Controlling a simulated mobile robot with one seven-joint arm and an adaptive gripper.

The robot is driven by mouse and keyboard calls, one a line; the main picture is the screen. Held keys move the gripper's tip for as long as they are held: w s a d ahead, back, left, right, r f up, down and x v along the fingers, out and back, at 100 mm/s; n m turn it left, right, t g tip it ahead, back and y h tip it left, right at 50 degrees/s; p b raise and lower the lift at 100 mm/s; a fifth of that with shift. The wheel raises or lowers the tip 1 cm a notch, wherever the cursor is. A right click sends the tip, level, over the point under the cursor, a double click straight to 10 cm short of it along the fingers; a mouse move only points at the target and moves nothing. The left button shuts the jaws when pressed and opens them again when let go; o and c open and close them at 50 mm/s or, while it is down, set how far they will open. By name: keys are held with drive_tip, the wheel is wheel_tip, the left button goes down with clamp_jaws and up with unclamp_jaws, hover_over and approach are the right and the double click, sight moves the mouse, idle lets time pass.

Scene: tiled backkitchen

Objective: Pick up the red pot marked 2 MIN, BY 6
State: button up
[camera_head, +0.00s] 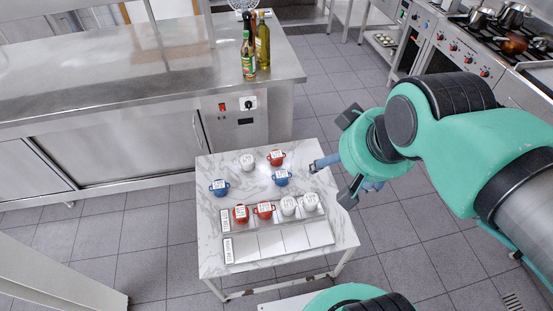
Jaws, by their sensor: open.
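Three small red pots with white labels are in the head view. One red pot (276,158) stands at the back right of the marble-topped table (208,240). Two others, a left red pot (240,214) and a right red pot (264,209), stand in the row of an upper tray. The label print is too small to read, so I cannot tell which is marked 2 MIN, BY 6. My gripper (328,181) is open and empty, above the table's right edge, to the right of all the pots.
A white pot (247,162), a left blue pot (219,187) and another blue pot (281,177) stand loose on the table. Two white pots (288,206) (310,202) share the upper tray. The lower tray (270,243) looks empty. A steel counter (150,75) with bottles (262,43) stands behind.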

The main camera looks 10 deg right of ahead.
drive_tip(key=w, duration=0.1)
drive_tip(key=m+g+p, duration=0.1)
drive_tip(key=g+p, duration=0.4)
drive_tip(key=g, duration=0.1)
hover_over(276, 154)
wheel_tip(276, 154, down, 49)
drive_tip(key=shift+w+d+f, duration=0.1)
drive_tip(key=shift+w+f, duration=0.1)
drive_tip(key=shift+f, duration=0.3)
drive_tip(key=shift+f+b, duration=0.7)
drive_tip(key=shift+f, duration=3.6)
drive_tip(key=shift+f, duration=0.1)
